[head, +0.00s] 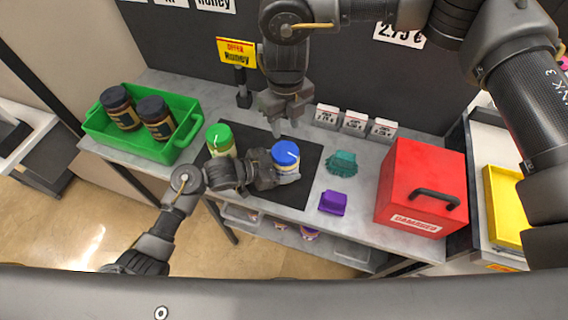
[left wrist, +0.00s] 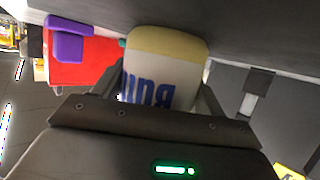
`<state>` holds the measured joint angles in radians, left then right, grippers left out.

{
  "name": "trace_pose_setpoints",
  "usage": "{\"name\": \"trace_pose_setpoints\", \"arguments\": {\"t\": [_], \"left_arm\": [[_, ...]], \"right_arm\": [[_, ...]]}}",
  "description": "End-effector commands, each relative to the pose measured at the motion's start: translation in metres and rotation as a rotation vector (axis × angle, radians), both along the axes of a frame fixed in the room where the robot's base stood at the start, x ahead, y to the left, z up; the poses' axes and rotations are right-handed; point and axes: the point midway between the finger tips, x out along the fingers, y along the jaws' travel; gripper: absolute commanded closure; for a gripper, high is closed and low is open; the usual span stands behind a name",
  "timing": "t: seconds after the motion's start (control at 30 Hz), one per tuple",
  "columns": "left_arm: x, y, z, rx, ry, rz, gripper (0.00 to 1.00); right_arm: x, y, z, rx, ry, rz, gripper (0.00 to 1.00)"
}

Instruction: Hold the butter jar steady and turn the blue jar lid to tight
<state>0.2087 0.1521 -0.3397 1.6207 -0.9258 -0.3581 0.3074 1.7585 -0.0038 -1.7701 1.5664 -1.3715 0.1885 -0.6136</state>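The butter jar (left wrist: 158,75), pale with blue lettering, stands between the fingers of my left gripper (left wrist: 160,95), which is shut on its sides. In the head view its blue jar lid (head: 285,153) is on top, and my left gripper (head: 268,175) reaches it from the left. The lid is out of sight in the left wrist view, and its tightness cannot be seen. My right gripper (head: 285,127) points down, open and empty, above and just behind the blue lid, apart from it.
A jar with a green lid (head: 220,138) stands close by my left wrist. A green crate (head: 185,133) with two dark jars is at left. A purple item (head: 333,202), a teal item (head: 341,163) and a red box (head: 424,180) lie right. Small price boxes (head: 355,122) line the back.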

Motion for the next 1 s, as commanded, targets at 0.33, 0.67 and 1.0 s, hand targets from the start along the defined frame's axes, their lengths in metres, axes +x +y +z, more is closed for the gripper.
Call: {"name": "trace_pose_setpoints", "arguments": {"t": [0.33,0.67,1.0], "left_arm": [[0.0,0.0,0.0,0.0,0.0,0.001,0.66],[0.0,0.001,0.0,0.0,0.0,0.001,0.66],[0.0,0.001,0.0,0.0,0.0,0.001,0.66]], "right_arm": [[0.0,0.0,0.0,0.0,0.0,0.005,0.56],[-0.001,-0.003,0.017,-0.002,-0.005,0.408,0.13],[-0.003,-0.005,0.016,0.0,0.002,0.535,0.12]]}}
